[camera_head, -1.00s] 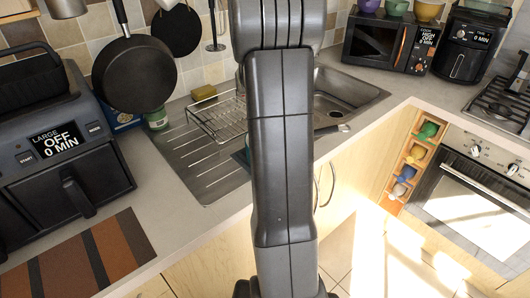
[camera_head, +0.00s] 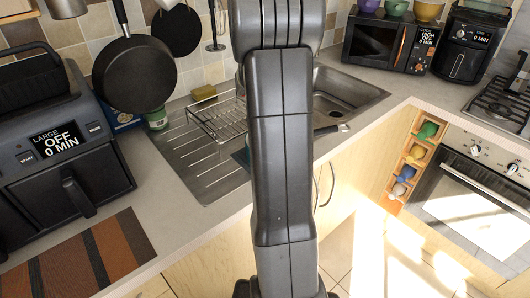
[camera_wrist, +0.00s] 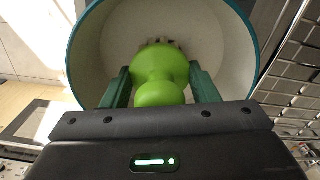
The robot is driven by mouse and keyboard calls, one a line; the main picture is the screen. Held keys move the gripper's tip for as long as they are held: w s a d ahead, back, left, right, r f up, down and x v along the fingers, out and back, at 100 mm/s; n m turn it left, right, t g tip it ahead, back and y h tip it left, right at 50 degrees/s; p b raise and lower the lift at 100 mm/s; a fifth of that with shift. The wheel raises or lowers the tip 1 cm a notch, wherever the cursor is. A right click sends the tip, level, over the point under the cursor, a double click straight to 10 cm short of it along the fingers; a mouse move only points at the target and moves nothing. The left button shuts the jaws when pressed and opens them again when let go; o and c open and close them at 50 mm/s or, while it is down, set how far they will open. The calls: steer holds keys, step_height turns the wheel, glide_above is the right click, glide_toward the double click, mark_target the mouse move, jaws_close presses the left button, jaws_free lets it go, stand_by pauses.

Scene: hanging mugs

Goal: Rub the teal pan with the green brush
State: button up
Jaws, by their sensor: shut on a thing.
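The green brush (camera_wrist: 160,78) is in my gripper (camera_wrist: 161,85) in the wrist view, with one finger on each side of its knob. The teal pan (camera_wrist: 222,42) lies beyond it, with a teal rim and a pale inside. The brush's bristle end is over the pan's inside, and a little of the bristles shows at the far edge of the brush. I cannot tell whether they touch the pan. In the head view my arm hides the gripper, the brush and most of the pan.
A wire rack (camera_head: 217,118) stands on the sink's drainboard (camera_head: 182,158); it is close to the pan's right side in the wrist view. A yellow sponge (camera_head: 204,93) lies behind the rack. The sink basin (camera_head: 345,100) is to the right. An air fryer (camera_head: 65,150) stands at the left.

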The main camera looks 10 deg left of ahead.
steer(key=shift+s+a+f, duration=0.1)
steer(key=shift+f, duration=0.05)
steer(key=shift+s+a, duration=0.2)
steer(key=shift+a, duration=0.35)
steer(key=shift+s+a, duration=0.15)
steer(key=shift+a, duration=0.4)
steer(key=shift+w+d+r+p, duration=0.15)
steer(key=shift+w+d, duration=0.1)
steer(key=shift+d, duration=0.35)
steer(key=shift+w+d+r+p, duration=0.15)
steer(key=shift+w+d, duration=0.1)
steer(key=shift+d, duration=0.35)
steer(key=shift+w+d+f, duration=0.1)
steer(key=shift+w+d, duration=0.1)
steer(key=shift+d, duration=0.4)
steer(key=shift+w+d+f, duration=0.1)
steer(key=shift+w+d, duration=0.05)
steer(key=shift+d, duration=0.4)
steer(key=shift+r, duration=0.1)
steer(key=shift+a, duration=0.1)
